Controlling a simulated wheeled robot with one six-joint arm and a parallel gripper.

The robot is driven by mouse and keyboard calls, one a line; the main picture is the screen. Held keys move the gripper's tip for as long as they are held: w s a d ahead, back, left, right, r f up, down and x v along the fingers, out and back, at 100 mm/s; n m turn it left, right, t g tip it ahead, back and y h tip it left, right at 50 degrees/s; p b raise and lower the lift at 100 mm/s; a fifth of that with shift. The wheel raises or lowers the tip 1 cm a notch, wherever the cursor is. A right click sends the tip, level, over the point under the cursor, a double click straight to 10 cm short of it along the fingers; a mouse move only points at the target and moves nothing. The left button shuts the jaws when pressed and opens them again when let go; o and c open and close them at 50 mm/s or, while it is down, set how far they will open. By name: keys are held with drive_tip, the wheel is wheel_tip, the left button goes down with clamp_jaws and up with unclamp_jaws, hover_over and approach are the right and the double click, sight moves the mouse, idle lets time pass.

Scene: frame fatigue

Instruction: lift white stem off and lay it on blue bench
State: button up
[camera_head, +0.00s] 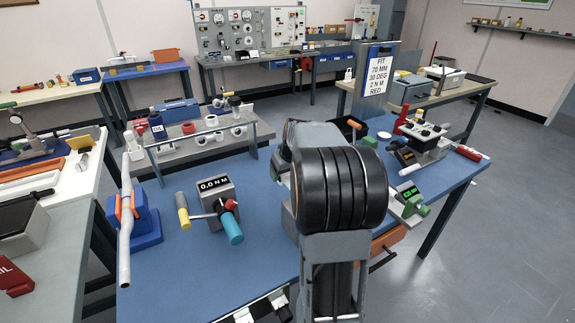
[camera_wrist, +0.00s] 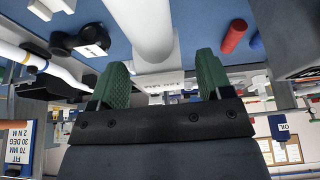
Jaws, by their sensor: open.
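Small white fittings (camera_head: 212,121) sit on a grey rack behind; I cannot tell which of these is the white stem. In the wrist view my gripper (camera_wrist: 160,80) is open, with green pads apart. A thick white cylinder (camera_wrist: 145,25) shows beyond the fingertips, between their lines; contact is not visible. In the head view my black wrist hides the gripper and the bench behind it.
A grey box reading 0.0 N M (camera_head: 214,197) with a teal-handled tool stands mid-bench. A grey device with black knobs (camera_head: 421,136) stands at the right. A sign (camera_head: 379,70) reads FIT 70 MM 30 DEG 2 N M RED. The bench's front left is clear.

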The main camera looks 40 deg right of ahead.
drive_tip(key=shift+w+f, duration=0.2)
drive_tip(key=shift+f, duration=0.4)
drive_tip(key=c, duration=1.1)
drive_tip(key=shift+o, duration=0.2)
drive_tip(key=shift+r, duration=0.1)
drive_tip(key=shift+r, duration=0.1)
drive_tip(key=shift+r+p, duration=1.9)
drive_tip(key=shift+r, duration=0.6)
drive_tip(key=shift+r+p, duration=1.45)
drive_tip(key=shift+r, duration=0.55)
